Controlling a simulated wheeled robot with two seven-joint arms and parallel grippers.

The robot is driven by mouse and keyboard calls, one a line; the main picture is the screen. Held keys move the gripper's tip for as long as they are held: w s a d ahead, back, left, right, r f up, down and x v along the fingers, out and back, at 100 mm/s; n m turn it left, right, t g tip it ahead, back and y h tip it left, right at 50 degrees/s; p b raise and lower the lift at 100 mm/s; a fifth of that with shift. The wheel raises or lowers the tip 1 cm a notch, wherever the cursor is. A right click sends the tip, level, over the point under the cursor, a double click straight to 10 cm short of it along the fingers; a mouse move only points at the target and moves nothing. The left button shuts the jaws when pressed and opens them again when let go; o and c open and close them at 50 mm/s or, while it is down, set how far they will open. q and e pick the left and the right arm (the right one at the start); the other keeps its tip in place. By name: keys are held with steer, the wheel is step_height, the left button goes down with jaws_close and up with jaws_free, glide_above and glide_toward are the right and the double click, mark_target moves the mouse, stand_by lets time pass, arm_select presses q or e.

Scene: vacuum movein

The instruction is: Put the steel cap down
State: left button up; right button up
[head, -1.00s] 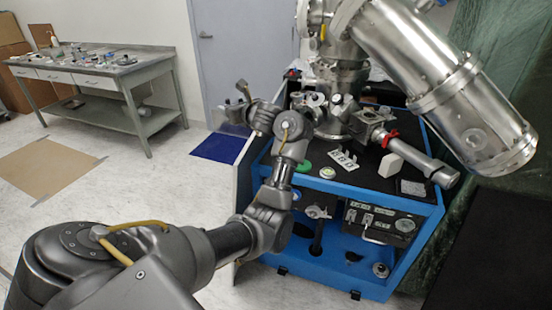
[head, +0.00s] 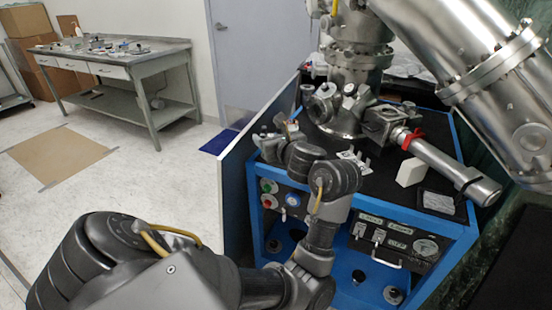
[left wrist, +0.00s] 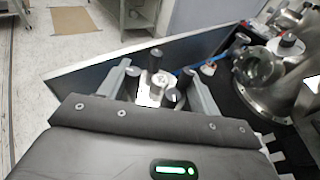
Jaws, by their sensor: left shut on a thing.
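The steel cap (left wrist: 152,91) is a shiny metal piece, with several black knobs showing around it in the left wrist view. My left gripper (left wrist: 160,88) is shut on it, with a grey finger on each side. In the head view my left gripper (head: 268,143) is at the left end of the blue cart's black top (head: 378,172), left of the steel chamber. The wrist hides much of the cap there. I cannot tell whether the cap touches the top. My right gripper is in neither view.
A steel chamber with flanged ports (head: 330,105) stands right behind the left gripper. A white block (head: 411,172) and a steel tube (head: 450,168) are farther right. A pale side panel (head: 233,180) borders the cart on the left. A workbench (head: 120,60) stands far left.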

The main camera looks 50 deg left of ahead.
arm_select(q)
steer(key=w+a+f, duration=0.8)
steer(key=w+a, duration=0.1)
steer(key=shift+w+f, duration=0.1)
steer(key=shift+f, duration=0.15)
steer(key=shift+w+a+f, duration=0.2)
steer(key=shift+f, duration=0.1)
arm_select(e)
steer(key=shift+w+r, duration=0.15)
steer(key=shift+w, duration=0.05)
